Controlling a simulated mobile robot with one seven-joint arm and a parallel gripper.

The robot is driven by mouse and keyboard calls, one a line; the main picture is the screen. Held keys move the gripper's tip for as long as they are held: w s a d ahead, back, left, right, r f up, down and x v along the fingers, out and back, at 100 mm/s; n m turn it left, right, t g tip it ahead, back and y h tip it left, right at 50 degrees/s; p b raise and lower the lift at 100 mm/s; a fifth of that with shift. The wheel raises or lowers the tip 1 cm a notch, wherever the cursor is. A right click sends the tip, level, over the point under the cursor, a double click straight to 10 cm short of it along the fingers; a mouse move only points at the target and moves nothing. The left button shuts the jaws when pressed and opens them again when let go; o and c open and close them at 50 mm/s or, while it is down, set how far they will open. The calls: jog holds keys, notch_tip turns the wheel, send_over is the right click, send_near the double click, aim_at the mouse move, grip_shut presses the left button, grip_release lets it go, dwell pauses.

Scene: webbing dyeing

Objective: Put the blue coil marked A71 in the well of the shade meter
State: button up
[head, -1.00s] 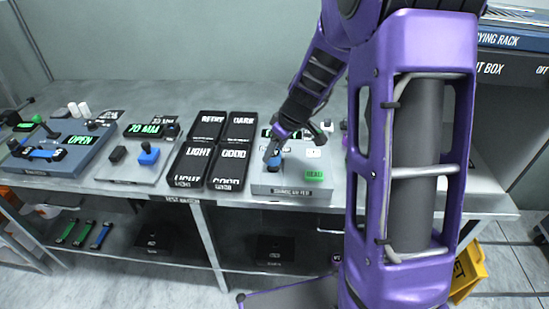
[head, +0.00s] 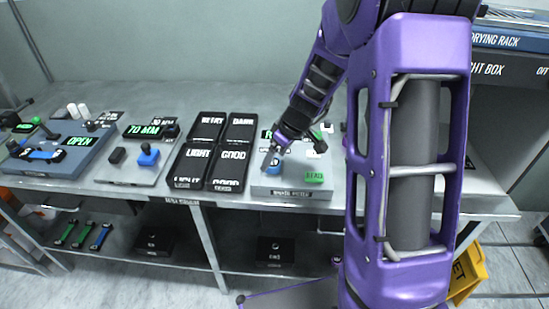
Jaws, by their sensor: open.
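The shade meter (head: 300,191) is a light grey box on the bench, with a green READ button (head: 314,177) at its front right and a display at the back, partly hidden by my arm. A small blue coil (head: 273,170) shows at the meter's left part, just below my fingertips; its marking is too small to read. I cannot tell whether it sits fully in the well, which is hidden. My gripper (head: 268,160) is over the coil, pointing down, open; whether its fingers touch the coil is unclear.
Black trays (head: 188,180) marked RETRY, DARK, LIGHT and GOOD stand left of the meter. Further left are a 70 MM device (head: 120,172) with a blue piece (head: 148,155) and a blue-grey device (head: 50,165) reading OPEN. A light box and drying rack stand at the right.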

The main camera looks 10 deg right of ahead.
jog(key=v, duration=1.1)
jog(key=shift+f, duration=0.1)
